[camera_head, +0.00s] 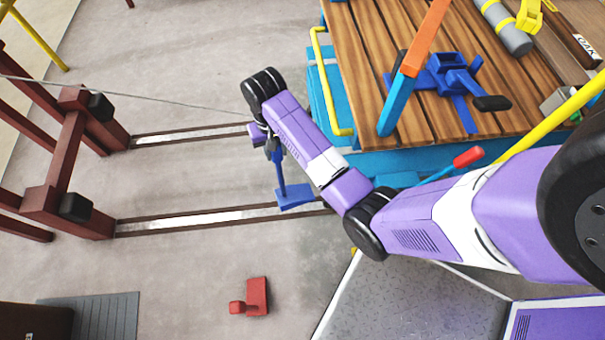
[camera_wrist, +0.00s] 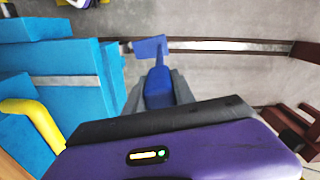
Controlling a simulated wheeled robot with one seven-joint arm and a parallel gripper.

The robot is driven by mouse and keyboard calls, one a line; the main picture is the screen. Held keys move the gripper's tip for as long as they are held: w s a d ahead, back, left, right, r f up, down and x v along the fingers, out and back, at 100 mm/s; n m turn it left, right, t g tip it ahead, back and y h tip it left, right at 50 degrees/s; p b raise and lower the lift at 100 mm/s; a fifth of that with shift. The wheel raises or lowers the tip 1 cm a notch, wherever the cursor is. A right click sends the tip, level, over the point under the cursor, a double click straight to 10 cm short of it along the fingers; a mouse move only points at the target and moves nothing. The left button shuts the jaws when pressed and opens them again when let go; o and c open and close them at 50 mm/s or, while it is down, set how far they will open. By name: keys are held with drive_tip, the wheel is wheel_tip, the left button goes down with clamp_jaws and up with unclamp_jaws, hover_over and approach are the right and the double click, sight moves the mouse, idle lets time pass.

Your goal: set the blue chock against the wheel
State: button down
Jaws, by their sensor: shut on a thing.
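The blue chock (camera_head: 295,197) hangs by its upright handle from my gripper (camera_head: 271,150), with its wedge end low, near the front rail. I cannot tell whether the wedge touches the rail or floor. In the wrist view, my gripper (camera_wrist: 158,98) is shut on the blue handle, and the chock's wedge (camera_wrist: 150,47) shows beyond the fingertips. The blue cart with a wooden deck (camera_head: 353,70) stands to the right of the chock. No cart wheel is clearly visible; my arm covers part of the cart's lower edge.
Two floor rails (camera_head: 190,220) run left to a dark red frame with black bumpers (camera_head: 76,207). A thin cable crosses above them. A red block (camera_head: 257,296) lies on the floor in front. A yellow handrail (camera_head: 320,80) edges the cart. Floor between the rails is clear.

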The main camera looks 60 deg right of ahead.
drive_tip(key=d+m+b, duration=0.2)
drive_tip(key=d+m, duration=0.1)
drive_tip(key=d, duration=0.2)
wheel_tip(320, 180, down, 18)
drive_tip(key=b, duration=0.5)
drive_tip(key=shift+s+a+f+b, duration=0.15)
drive_tip(key=shift+s+f+b, duration=0.05)
drive_tip(key=shift+s+b, duration=0.2)
drive_tip(key=shift+f, duration=0.15)
drive_tip(key=c, duration=1)
unclamp_jaws()
drive_tip(key=shift+c, duration=0.2)
